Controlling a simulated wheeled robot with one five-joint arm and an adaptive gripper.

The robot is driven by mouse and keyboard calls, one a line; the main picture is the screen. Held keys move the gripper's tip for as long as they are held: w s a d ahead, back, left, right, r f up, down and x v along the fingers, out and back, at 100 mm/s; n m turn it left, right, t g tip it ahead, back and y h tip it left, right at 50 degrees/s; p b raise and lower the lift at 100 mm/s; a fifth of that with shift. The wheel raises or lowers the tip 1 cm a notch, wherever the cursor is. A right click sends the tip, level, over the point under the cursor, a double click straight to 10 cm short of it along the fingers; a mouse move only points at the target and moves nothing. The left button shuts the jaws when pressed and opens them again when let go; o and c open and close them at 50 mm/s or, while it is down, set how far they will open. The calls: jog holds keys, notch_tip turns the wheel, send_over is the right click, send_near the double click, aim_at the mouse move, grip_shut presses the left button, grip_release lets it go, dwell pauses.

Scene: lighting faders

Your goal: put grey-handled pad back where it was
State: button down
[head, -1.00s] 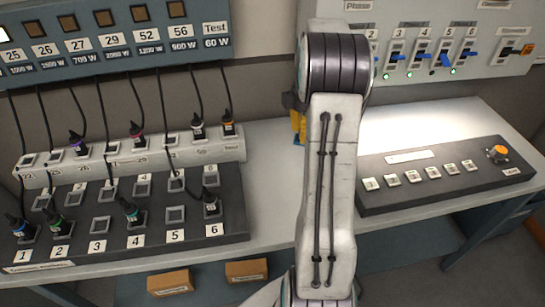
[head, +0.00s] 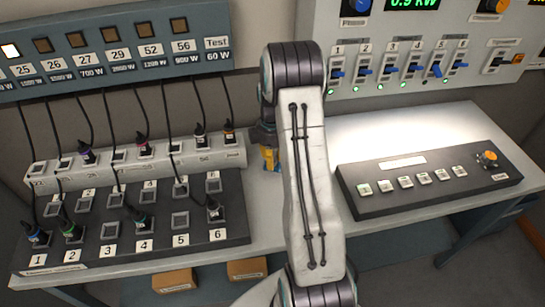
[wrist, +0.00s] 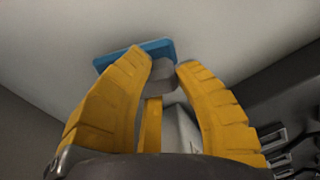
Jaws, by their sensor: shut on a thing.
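My gripper (head: 269,158) is over the pale bench between the socket board and the control desk in the head view, partly hidden by my arm. In the wrist view its yellow fingers (wrist: 165,66) are shut on the grey handle (wrist: 157,77) of a blue pad (wrist: 155,50). The blue pad shows beyond the fingertips, against the pale surface. I cannot tell if it touches that surface.
A dark socket board (head: 200,255) with plugs and cables lies left. A black control desk (head: 440,197) with several buttons and an orange knob lies right. A switch panel (head: 420,28) stands behind. Bare bench (head: 400,135) shows behind the desk.

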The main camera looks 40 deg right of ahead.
jog(key=shift+f+p, duration=0.4)
jog(key=shift+f, duration=0.3)
jog(key=shift+f, duration=0.15)
jog(key=c, duration=1)
grip_release()
